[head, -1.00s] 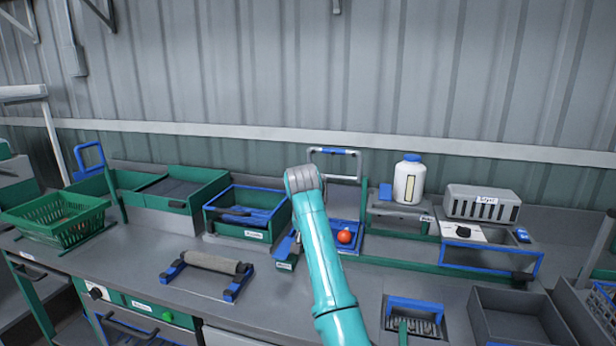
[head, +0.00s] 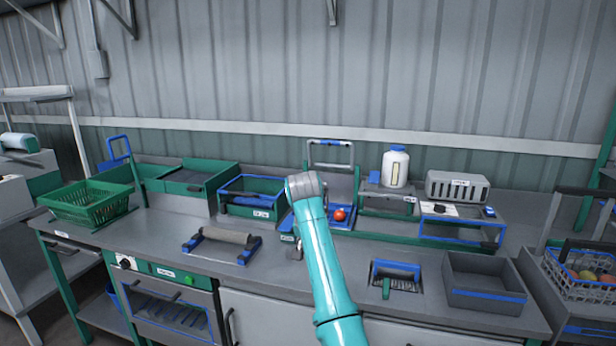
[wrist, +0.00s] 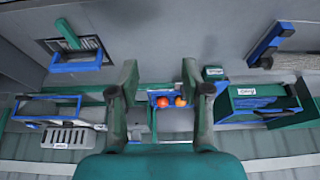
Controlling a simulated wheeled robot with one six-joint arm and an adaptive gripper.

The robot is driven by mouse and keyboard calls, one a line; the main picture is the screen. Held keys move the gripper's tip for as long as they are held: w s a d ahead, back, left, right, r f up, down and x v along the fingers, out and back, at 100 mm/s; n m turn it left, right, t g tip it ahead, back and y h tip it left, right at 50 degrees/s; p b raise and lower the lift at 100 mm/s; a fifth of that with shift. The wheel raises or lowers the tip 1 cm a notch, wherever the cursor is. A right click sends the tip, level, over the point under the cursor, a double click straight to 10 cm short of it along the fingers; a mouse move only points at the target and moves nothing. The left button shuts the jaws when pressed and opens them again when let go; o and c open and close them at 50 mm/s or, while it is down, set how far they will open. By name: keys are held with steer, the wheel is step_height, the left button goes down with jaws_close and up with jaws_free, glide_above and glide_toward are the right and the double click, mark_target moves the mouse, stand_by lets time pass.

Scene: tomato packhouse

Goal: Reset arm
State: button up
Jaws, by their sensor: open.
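My gripper (wrist: 160,76) is open in the wrist view, with its two fingers well apart and nothing between the tips. Beyond the gap, a red tomato (wrist: 164,102) and an orange one (wrist: 180,101) rest in a blue-edged tray. In the head view my teal arm reaches forward over the bench and mostly hides the gripper. One red tomato (head: 339,214) shows just right of the arm, on the blue tray (head: 347,225). The second one is hidden there.
A green basket (head: 90,205) stands on the left of the bench (head: 160,233). A roller stand (head: 220,237) lies left of my arm. A white bottle (head: 396,168), a slotted grey box (head: 457,187) and a grey bin (head: 484,297) stand to the right. A crate of fruit (head: 585,285) is at far right.

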steer(key=s+d+f+t, duration=0.1)
steer(key=s+d+f, duration=0.15)
steer(key=f, duration=0.65)
steer(key=s+d+f+n, duration=0.1)
steer(key=s+f, duration=0.2)
steer(key=f, duration=0.5)
steer(key=s+d+f+t, duration=0.1)
steer(key=s+d+f, duration=0.1)
steer(key=f, duration=0.7)
steer(key=s+d+f+n+t+y, duration=0.1)
steer(key=s+d+f, duration=0.2)
steer(key=s+f, duration=0.55)
steer(key=s+d+f+t, duration=0.25)
steer(key=s+f, duration=0.35)
steer(key=s, duration=0.5)
steer(key=s+d+r+n+t, duration=0.1)
steer(key=s+d+r, duration=0.1)
steer(key=s, duration=1.1)
steer(key=s+d+r+t, duration=0.1)
steer(key=s+d+r, duration=0.15)
steer(key=s, duration=0.95)
steer(key=s+d+r+t, duration=0.1)
steer(key=s+r+t, duration=0.2)
steer(key=s+r, duration=1.5)
steer(key=shift+d+r, duration=0.3)
steer(key=shift+r, duration=0.15)
